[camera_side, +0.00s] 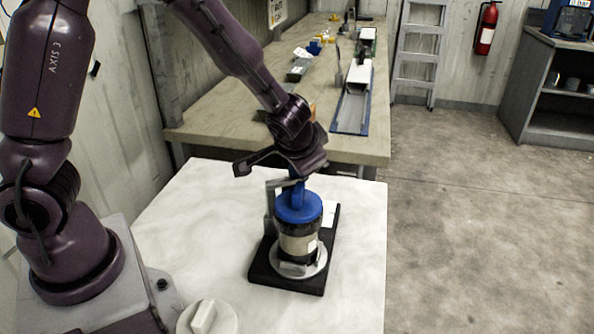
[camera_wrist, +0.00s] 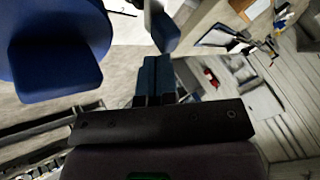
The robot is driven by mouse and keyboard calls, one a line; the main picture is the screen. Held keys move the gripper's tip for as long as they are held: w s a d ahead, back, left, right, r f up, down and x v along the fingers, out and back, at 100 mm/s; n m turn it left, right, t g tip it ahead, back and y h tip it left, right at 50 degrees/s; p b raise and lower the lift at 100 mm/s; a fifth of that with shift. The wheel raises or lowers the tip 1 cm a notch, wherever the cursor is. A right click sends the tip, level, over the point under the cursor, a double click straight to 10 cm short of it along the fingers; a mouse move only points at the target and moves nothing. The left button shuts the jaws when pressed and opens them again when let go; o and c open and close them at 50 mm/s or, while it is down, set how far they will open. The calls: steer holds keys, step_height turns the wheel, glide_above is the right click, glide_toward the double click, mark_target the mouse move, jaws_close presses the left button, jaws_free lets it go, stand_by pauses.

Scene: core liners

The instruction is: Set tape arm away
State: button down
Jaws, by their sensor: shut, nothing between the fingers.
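The core liner (camera_side: 299,246) stands upright on a round grey plate on a black base (camera_side: 285,284), with a pale band around it. Its blue cap (camera_side: 298,208) is on top; the cap also fills the upper left of the wrist view (camera_wrist: 45,22), with a raised blue block. The grey tape arm (camera_side: 270,206) rises at the liner's left and bends over toward the cap; a grey part with a blue end, probably this arm, shows in the wrist view (camera_wrist: 163,28). My gripper (camera_wrist: 155,62) is shut and empty, beside the cap. Contact with the arm cannot be told.
The white table (camera_side: 195,232) is largely clear around the base. A white round piece with a bar handle (camera_side: 204,316) lies at the front left. Behind, a long bench (camera_side: 215,110) holds a blue-edged tray (camera_side: 351,112) and small items.

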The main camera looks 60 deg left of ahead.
steer(key=a+n+g, duration=0.1)
steer(key=n, duration=0.1)
steer(key=w+a+n+g+y, duration=0.1)
steer(key=n, duration=0.1)
steer(key=shift+a+n+g+y, duration=0.2)
steer(key=shift+n+g+y, duration=0.1)
steer(key=shift+n, duration=0.1)
steer(key=shift+a, duration=0.1)
stand_by(0.4)
steer(key=v, duration=1)
